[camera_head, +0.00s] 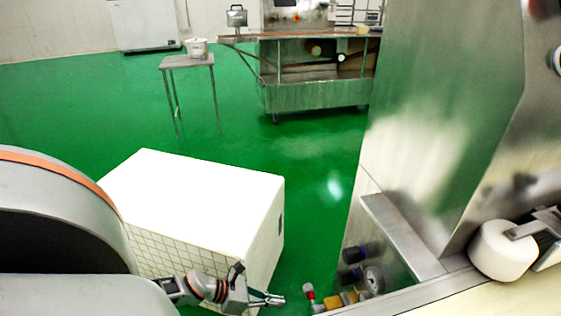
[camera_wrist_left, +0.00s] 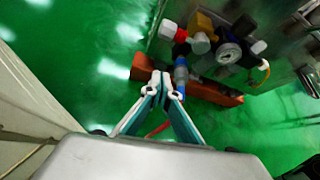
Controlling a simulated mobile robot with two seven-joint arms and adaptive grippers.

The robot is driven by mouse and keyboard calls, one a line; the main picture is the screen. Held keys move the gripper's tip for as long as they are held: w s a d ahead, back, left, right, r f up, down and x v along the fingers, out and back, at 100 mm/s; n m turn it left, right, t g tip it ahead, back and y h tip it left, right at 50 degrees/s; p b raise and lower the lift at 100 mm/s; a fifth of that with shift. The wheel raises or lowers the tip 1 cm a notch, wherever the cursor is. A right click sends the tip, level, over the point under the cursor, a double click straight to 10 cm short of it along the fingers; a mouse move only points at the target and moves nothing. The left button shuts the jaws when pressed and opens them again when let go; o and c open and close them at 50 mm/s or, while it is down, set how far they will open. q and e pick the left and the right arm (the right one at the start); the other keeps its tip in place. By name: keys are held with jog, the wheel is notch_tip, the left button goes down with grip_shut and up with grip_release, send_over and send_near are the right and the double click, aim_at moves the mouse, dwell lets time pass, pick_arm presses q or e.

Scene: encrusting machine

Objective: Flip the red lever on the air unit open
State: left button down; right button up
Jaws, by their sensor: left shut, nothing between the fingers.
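The air unit (camera_head: 345,300) is low at the bottom of the head view, on the side of the steel machine, with a yellow body and a round gauge. Its small red lever (camera_head: 309,291) stands at the unit's left end. In the left wrist view the red part (camera_wrist_left: 180,36) sits beside a white fitting, above a blue fitting (camera_wrist_left: 181,75). My left gripper (camera_head: 277,299) is shut and empty, a little left of the lever in the head view. In the wrist view its closed fingertips (camera_wrist_left: 162,77) are below the red part and apart from it. My right gripper is not in view.
A white box-shaped cabinet (camera_head: 210,185) stands close behind my left gripper. The steel machine (camera_head: 430,120) fills the right side, with a white roller (camera_head: 500,250). An orange-red bar (camera_wrist_left: 215,94) runs below the air unit. Green floor (camera_head: 310,180) is free between cabinet and machine.

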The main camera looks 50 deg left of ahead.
aim_at(313, 299)
pick_arm(q)
jog(key=b+x, duration=0.2)
jog(key=x, duration=0.6)
jog(key=r+p, duration=0.1)
jog(key=r, duration=0.1)
jog(key=w+r+p, duration=0.1)
jog(key=r, duration=0.1)
jog(key=shift+a, duration=0.2)
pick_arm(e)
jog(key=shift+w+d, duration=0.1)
pick_arm(q)
jog(key=shift+r, duration=0.1)
